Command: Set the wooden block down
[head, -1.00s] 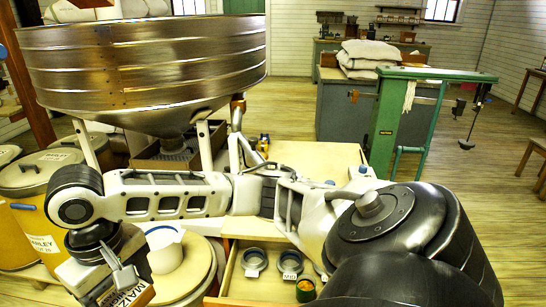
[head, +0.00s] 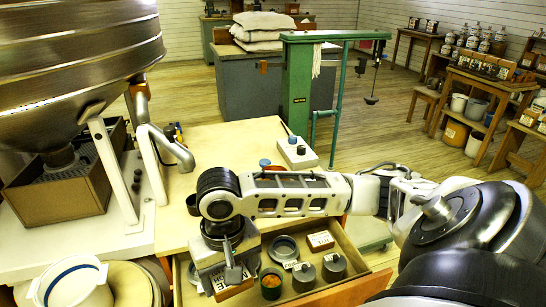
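My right arm comes in from the right, and its gripper (head: 233,272) points down over the left part of an open wooden drawer (head: 370,287). It is shut on a wooden block (head: 235,289) with a white label on its face, partly hidden by the fingers. I cannot tell whether the block touches the drawer floor. My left gripper is not in view.
The drawer also holds a grey ring (head: 284,247), a second labelled block (head: 321,240), two dark weights (head: 305,274) and a dark cup with orange contents (head: 271,285). A white bucket (head: 72,287) stands left. The tabletop (head: 235,139) behind is mostly clear.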

